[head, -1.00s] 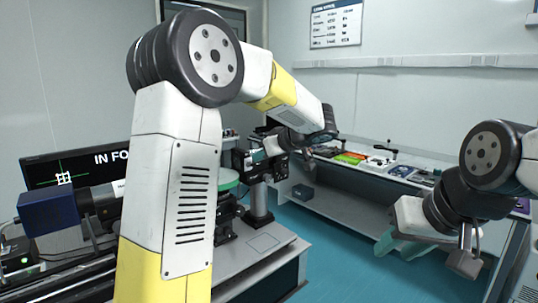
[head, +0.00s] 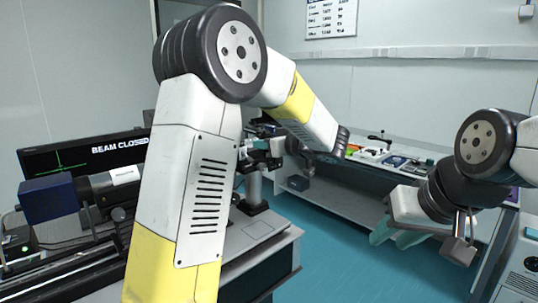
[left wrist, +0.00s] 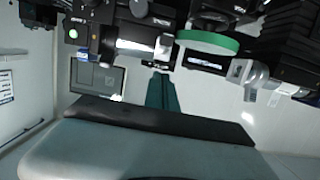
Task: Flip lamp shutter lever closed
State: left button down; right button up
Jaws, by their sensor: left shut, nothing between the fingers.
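The monitor (head: 90,155) at the left of the head view reads "BEAM CLOSED" above a flat green trace with a small peak. A dark blue box with a black barrel (head: 50,199) stands in front of it. My left arm hides much of the optical bench, and I cannot make out the shutter lever. My left gripper (left wrist: 163,78) is shut and empty, its teal fingers pointing towards the bench equipment in the left wrist view. It appears apart from the black optics and green disc (left wrist: 207,42). My right gripper (head: 393,236) hangs over the floor, away from the bench.
A post on a round black base (head: 254,206) stands on the bench's right part, with bare grey top around it. A side bench (head: 340,190) along the far wall holds small items. Clear teal floor lies between the benches.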

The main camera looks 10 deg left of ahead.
pick_arm(q)
jog(key=s+d+f, duration=0.2)
jog(key=s+d, duration=0.4)
jog(key=d, duration=0.1)
jog(key=shift+d+f, duration=0.35)
jog(key=s+a+f+m+g+h, duration=0.4)
jog(key=s+a+g+h, duration=0.15)
jog(key=s+a, duration=0.75)
jog(key=s+d+m+t+h, duration=0.2)
jog(key=s+d+m+h, duration=0.4)
jog(key=s+h, duration=0.3)
jog(key=s+m, duration=0.1)
jog(key=s, duration=0.2)
jog(key=shift+d+r, duration=0.2)
jog(key=shift+r, duration=0.05)
jog(key=shift+s, duration=0.1)
